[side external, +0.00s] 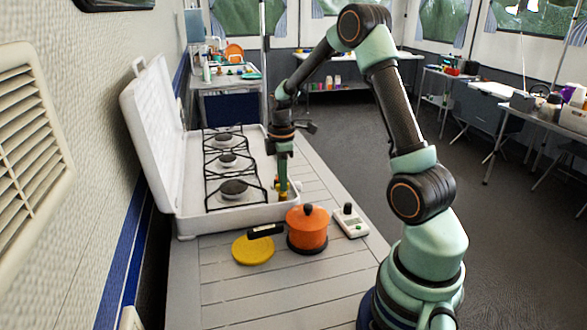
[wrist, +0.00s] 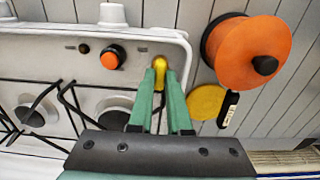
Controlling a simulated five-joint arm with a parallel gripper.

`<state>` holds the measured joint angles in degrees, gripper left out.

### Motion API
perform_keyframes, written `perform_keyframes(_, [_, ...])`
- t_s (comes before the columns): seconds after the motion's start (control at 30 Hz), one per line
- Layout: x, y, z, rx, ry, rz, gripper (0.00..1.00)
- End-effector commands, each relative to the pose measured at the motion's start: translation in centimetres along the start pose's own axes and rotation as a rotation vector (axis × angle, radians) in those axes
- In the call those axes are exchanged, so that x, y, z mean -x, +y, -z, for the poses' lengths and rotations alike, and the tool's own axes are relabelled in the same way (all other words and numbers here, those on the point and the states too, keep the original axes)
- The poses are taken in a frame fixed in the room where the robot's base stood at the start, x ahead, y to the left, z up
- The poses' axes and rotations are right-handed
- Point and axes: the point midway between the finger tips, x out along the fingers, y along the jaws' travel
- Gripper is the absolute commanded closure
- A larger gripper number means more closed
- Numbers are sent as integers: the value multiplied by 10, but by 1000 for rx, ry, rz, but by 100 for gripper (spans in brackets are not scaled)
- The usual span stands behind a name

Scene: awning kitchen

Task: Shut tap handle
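The tap handle is a small yellow knob (wrist: 159,62) near the front edge of the white stove, seen at my fingertips in the wrist view. Yellow also shows just under my gripper in the side view (side external: 281,190). My gripper (wrist: 160,76) has its two green fingers pointing at the stove, one on either side of the yellow piece with a narrow gap between them. Whether the fingers press on it cannot be told. In the side view my gripper (side external: 283,182) reaches down at the stove's front right corner. The fingers partly hide the handle.
An orange pot (side external: 307,230) with a black handle stands close in front of the stove. A yellow disc (side external: 253,250) and a white device (side external: 350,221) lie beside it. Black pan supports (side external: 228,160) cover the burners. The stove's lid (side external: 150,130) stands open at the left.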

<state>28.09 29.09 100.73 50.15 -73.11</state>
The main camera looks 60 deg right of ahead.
Motion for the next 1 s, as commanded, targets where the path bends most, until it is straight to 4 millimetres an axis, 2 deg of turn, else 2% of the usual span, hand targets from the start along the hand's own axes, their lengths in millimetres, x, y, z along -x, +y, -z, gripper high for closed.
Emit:
perform_keyframes(0.27, [0, 0, 0, -39, 0, 1, 100])
perform_keyframes(0.47, [1, 0, 0, -146, 0, 1, 100])
perform_keyframes(1.0, [1, 0, 0, -642, -1, 1, 100])
